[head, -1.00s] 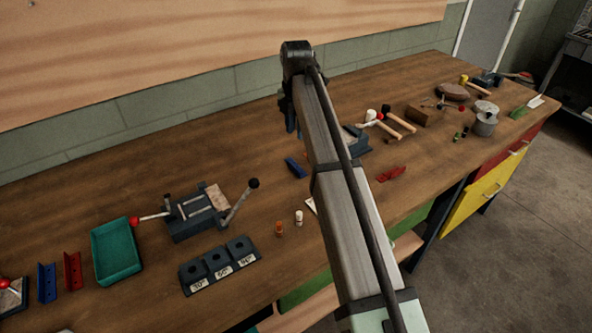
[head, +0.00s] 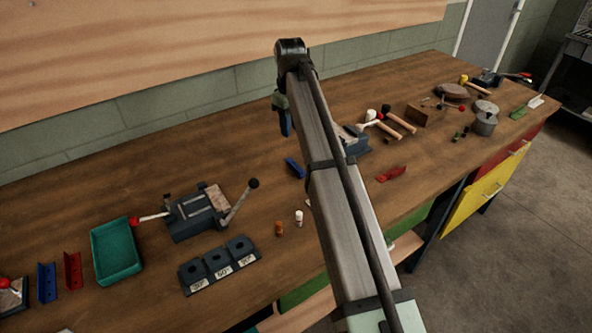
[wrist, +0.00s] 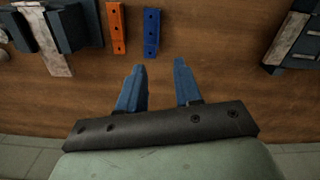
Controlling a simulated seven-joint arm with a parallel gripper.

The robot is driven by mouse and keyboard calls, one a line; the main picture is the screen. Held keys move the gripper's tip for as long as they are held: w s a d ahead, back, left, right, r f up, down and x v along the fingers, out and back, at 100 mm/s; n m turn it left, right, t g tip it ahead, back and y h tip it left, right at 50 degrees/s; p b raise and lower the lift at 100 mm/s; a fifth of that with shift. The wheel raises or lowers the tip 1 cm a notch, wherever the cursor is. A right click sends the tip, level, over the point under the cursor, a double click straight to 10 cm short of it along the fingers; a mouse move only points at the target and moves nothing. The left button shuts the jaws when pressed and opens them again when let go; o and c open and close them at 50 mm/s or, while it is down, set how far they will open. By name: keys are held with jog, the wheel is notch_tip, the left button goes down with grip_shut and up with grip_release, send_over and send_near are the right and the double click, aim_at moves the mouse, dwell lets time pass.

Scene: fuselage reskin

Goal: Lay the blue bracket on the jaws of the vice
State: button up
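A small blue bracket (head: 294,168) with holes lies flat on the bench, left of my arm in the head view. In the wrist view the blue bracket (wrist: 152,33) lies beside an orange bracket (wrist: 116,28), beyond my fingertips. My gripper (wrist: 159,68) is open and empty, its blue fingers apart. Another fixture with levers (head: 198,212) stands further left; I cannot tell which is the vice.
A green tray (head: 117,252), a second blue bracket (head: 47,283) and a red one (head: 73,271) are at the left. A labelled block (head: 219,265) and two small bottles (head: 298,218) stand near the front. Hammers (head: 400,121) lie at the right. The back centre is clear.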

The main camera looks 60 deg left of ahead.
jog(key=m, duration=0.3)
send_near(293, 162)
jog(key=d+f, duration=0.1)
jog(key=f, duration=0.1)
jog(key=s+d+f, duration=0.1)
jog(key=f, duration=0.1)
jog(key=s+d+f, duration=0.1)
jog(key=f, duration=0.1)
jog(key=shift+s+d+f, duration=0.1)
jog(key=shift+d+f, duration=0.1)
jog(key=shift+f, duration=0.05)
jog(key=shift+c, duration=0.2)
grip_shut()
dwell(0.4)
